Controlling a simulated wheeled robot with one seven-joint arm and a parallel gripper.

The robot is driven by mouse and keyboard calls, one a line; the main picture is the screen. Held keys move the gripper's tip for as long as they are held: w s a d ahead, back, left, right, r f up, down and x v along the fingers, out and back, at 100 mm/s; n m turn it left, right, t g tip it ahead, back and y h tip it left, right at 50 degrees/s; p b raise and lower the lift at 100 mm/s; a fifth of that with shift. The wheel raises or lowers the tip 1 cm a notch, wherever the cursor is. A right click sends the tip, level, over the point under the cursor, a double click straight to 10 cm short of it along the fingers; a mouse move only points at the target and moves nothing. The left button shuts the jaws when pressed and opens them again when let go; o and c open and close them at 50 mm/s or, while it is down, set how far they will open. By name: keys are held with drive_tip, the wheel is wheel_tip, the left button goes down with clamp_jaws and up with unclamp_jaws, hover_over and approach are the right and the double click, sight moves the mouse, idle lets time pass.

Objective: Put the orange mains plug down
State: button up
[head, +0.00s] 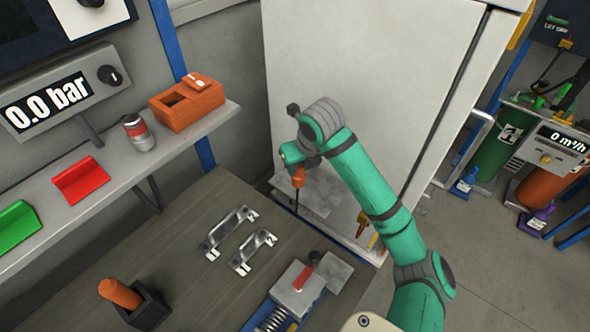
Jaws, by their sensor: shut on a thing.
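The orange mains plug (299,178) is in my gripper (298,169), in the middle of the head view. A thin dark line, which looks like its cable, hangs straight down below it. My gripper is shut on the plug and points down, in front of the large white cabinet. The plug appears against a grey plate low on the cabinet front; I cannot tell whether it touches anything. The fingertips are small and partly hidden by the wrist of my green arm.
A workbench (160,240) at lower left carries metal brackets (232,232), a vice-like device (298,290) and an orange handle (120,293) in a black holder. The shelf (100,145) holds an orange box (187,103), a can (139,133) and red and green blocks. The cabinet (365,70) stands behind my gripper.

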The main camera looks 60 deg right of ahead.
drive_tip(key=shift+w+d+f, duration=1.3)
drive_tip(key=shift+d+f, duration=0.25)
drive_tip(key=shift+f, duration=0.45)
drive_tip(key=shift+w+d+f, duration=1.35)
drive_tip(key=shift+d+f, duration=0.15)
drive_tip(key=shift+f, duration=0.55)
drive_tip(key=shift+w+d+f, duration=1.3)
drive_tip(key=shift+d+f, duration=0.25)
drive_tip(key=shift+f, duration=0.45)
drive_tip(key=shift+w+f, duration=0.1)
drive_tip(key=o, duration=1)
drive_tip(key=shift+o, duration=0.4)
drive_tip(key=shift+s+d, duration=0.1)
drive_tip(key=shift+s, duration=0.1)
drive_tip(key=shift+w, duration=0.1)
drive_tip(key=shift+a, duration=0.2)
